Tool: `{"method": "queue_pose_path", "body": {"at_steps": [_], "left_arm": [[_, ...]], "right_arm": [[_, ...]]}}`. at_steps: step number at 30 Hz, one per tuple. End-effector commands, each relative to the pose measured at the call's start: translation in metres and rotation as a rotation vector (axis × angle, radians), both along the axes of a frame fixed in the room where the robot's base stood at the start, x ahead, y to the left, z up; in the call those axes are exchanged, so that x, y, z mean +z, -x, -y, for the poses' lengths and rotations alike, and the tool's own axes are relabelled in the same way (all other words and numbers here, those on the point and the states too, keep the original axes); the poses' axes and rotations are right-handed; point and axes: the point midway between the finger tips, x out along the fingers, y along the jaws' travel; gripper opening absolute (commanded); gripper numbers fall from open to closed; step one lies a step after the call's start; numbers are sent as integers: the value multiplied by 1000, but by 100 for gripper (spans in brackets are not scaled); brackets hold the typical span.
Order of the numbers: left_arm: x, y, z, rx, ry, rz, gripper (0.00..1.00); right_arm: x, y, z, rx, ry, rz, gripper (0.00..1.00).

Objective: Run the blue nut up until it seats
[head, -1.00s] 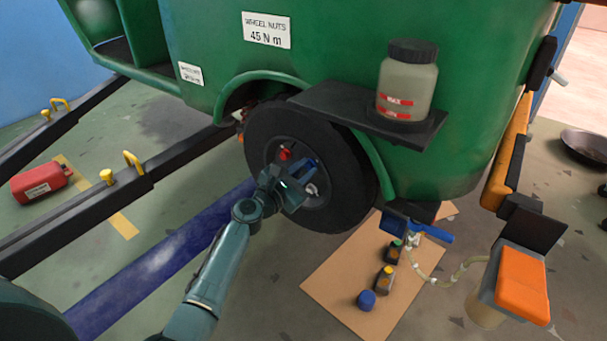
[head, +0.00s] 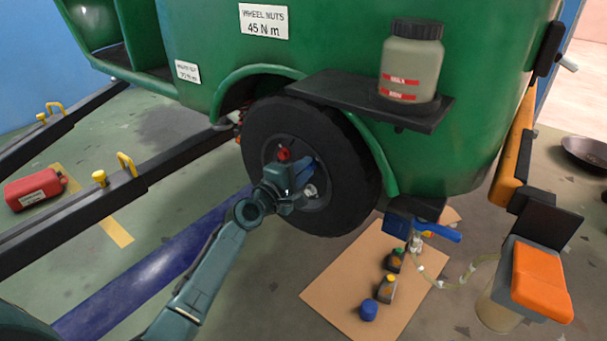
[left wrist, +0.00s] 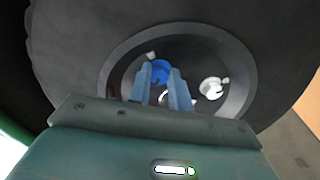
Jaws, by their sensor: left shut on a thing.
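The wheel (head: 345,150) is under the green cart body, with a dark tyre and a dark hub. My left gripper (head: 303,172) reaches the hub from the lower left. In the left wrist view its two blue-grey fingers (left wrist: 162,88) are at the blue nut (left wrist: 160,69) on the hub, shut on it. The fingers hide part of the nut, so I cannot tell whether it touches the hub face. A red nut (head: 284,154) sits at the hub's upper left. A silver nut (head: 309,190) sits lower right, also in the left wrist view (left wrist: 212,87). My right gripper is out of view.
A shelf (head: 340,98) with a clear jar (head: 411,62) juts out above the wheel. A cardboard sheet (head: 340,285) with small bottles and a blue cap (head: 368,310) lies on the floor. An orange-lidded container (head: 540,280) stands at right. A red can (head: 35,188) lies left.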

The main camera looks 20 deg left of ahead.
Motion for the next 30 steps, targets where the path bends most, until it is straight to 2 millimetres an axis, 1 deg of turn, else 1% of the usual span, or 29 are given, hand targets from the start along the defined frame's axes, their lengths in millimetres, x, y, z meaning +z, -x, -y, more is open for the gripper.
{"method": "queue_pose_path", "body": {"at_steps": [1, 16, 30], "left_arm": [[-4, 1, -1, -2, -46, 12, 0], [-5, 1, -1, -3, -492, 172, 0], [-6, 1, -2, -5, -913, 323, 0]], "right_arm": [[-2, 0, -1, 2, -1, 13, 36], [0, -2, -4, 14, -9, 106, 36], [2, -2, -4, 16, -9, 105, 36]]}}
